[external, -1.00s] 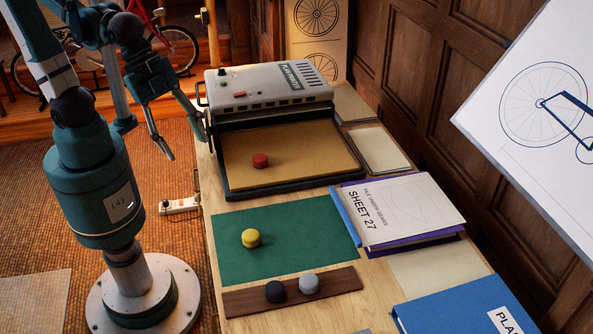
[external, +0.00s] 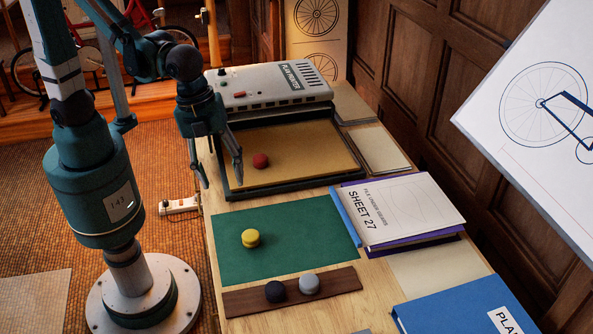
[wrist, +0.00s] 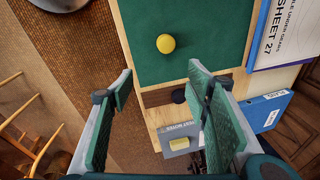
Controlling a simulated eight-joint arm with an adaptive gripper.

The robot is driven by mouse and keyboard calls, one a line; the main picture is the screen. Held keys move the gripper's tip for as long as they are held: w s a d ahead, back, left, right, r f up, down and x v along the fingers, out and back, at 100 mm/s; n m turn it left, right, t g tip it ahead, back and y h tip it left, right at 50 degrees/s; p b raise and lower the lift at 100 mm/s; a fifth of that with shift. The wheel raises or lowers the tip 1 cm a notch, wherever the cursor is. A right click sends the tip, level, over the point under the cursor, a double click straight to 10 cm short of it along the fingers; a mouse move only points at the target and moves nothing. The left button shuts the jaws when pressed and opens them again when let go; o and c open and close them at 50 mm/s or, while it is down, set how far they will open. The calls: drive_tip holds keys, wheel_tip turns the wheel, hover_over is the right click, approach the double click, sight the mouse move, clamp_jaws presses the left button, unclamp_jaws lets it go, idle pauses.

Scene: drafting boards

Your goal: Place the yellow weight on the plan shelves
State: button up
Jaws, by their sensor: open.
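The yellow weight (external: 251,238) is a small round piece on the green mat (external: 290,262) at the front of the desk. It also shows in the wrist view (wrist: 166,44), above the gap between my fingers. My gripper (external: 220,182) is open and empty, its fingers pointing down. It hangs over the desk's left edge, beside the printer tray, behind and above the yellow weight and apart from it. In the wrist view my gripper's two fingers (wrist: 162,76) are spread wide. I cannot make out the plan shelves in either view.
A red weight (external: 260,161) lies in the tray of the plan printer (external: 270,88). A dark weight (external: 275,291) and a grey weight (external: 309,284) sit on a brown wooden strip (external: 348,280). A binder stack (external: 405,208) and a blue folder (external: 460,312) lie to the right.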

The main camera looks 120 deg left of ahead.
sight(251, 234)
drive_tip(key=shift+w+a+f+m+g, duration=0.4)
drive_tip(key=shift+w+f+m, duration=0.55)
drive_tip(key=shift+f, duration=1.25)
drive_tip(key=shift+w+a+f+m+g, duration=0.45)
drive_tip(key=shift+w+f+m, duration=0.5)
drive_tip(key=shift+f, duration=1.2)
drive_tip(key=shift+w+a+f+m+g, duration=0.4)
drive_tip(key=shift+w+f+m, duration=0.55)
drive_tip(key=shift+f, duration=1.25)
drive_tip(key=shift+s, duration=0.1)
drive_tip(key=shift+f, duration=1.25)
drive_tip(key=shift+f, duration=0.15)
drive_tip(key=shift+f+b, duration=0.7)
drive_tip(key=shift+f, duration=1.8)
drive_tip(key=shift+c, duration=0.7)
drive_tip(key=c, duration=1.2)
drive_tip(key=shift+r, duration=0.1)
